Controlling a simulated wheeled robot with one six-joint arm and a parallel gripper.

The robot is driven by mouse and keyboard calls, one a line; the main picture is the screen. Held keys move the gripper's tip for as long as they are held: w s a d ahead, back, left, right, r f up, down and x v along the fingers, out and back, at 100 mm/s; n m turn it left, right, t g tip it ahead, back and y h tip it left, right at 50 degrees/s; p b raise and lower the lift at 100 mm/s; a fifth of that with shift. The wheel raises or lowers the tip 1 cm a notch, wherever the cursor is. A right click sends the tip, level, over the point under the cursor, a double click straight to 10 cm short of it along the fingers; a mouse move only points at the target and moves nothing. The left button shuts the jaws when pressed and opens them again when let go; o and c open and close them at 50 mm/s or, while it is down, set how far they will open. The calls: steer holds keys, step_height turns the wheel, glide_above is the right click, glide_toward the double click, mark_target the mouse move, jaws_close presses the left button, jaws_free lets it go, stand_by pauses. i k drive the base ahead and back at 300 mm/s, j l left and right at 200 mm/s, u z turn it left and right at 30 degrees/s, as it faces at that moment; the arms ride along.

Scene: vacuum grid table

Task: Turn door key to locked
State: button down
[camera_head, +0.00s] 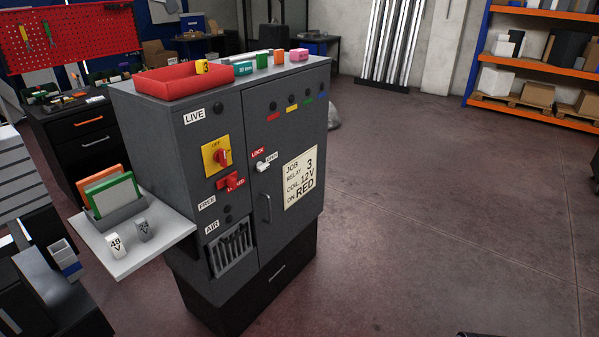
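The grey cabinet (160,124) stands left of the middle with its front towards me. Its right door (285,140) looks shut and has a bar handle (266,208) near its left edge. A small silver door key (263,167) sits on the door above the handle. A red LOCK label (257,153) is just above it and a pale OPEN label (271,158) is to its upper right. The key's tab looks near level; I cannot tell exactly which label it points to. My gripper is not in view.
A red rotary switch (221,158) on a yellow plate and a red lever (230,181) are left of the key. A red tray (183,82) stands on top. The floor at right (430,220) is clear.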

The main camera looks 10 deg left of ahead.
mark_target(260, 167)
steer(key=i+j, duration=0.45)
steer(key=i, duration=0.15)
steer(key=i+j, duration=0.45)
steer(key=i, duration=0.15)
